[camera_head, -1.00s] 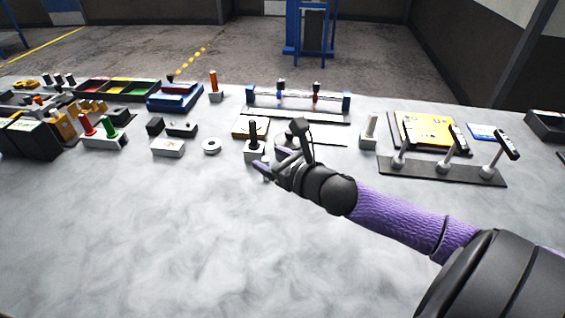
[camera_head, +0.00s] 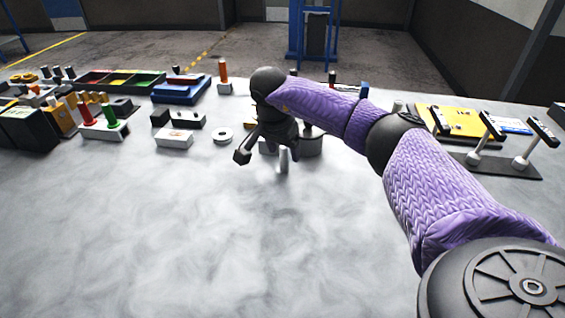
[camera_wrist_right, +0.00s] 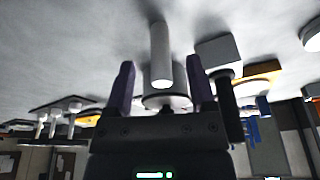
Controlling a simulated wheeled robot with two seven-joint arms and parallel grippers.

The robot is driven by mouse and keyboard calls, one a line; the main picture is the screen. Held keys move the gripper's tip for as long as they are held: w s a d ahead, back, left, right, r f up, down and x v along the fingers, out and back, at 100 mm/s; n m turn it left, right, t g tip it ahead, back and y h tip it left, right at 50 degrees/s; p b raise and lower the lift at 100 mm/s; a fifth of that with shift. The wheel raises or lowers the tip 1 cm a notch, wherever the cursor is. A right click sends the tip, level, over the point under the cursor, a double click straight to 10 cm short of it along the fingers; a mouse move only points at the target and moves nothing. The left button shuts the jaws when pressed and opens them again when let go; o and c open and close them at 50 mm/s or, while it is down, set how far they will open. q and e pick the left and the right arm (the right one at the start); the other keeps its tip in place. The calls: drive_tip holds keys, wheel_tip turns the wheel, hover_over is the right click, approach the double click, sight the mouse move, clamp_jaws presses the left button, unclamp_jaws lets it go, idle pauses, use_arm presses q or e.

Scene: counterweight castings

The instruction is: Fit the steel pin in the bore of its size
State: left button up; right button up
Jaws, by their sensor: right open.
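The steel pin (camera_head: 284,160) is a plain light grey cylinder standing upright on the table, just below my right gripper (camera_head: 266,152). In the right wrist view, where the table lies at the top, the pin (camera_wrist_right: 160,52) shows between the two open fingers, with a gap on either side. The right gripper is open and empty. A round grey casting (camera_head: 311,144) stands just behind the pin, partly covered by my arm; I cannot see its bore. My left gripper is not in view.
A white ring (camera_head: 222,135), a white block (camera_head: 174,138) and black blocks (camera_head: 188,119) lie to the left. A plate with levers (camera_head: 510,165) and a yellow panel (camera_head: 462,123) are at the right. The table's front is clear.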

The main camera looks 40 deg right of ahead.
sight(286, 158)
drive_tip(key=b+x, duration=0.1)
drive_tip(key=x, duration=0.2)
drive_tip(key=shift+w+d+f, duration=0.1)
drive_tip(key=shift+f, duration=0.25)
drive_tip(key=shift+r, duration=0.1)
clamp_jaws()
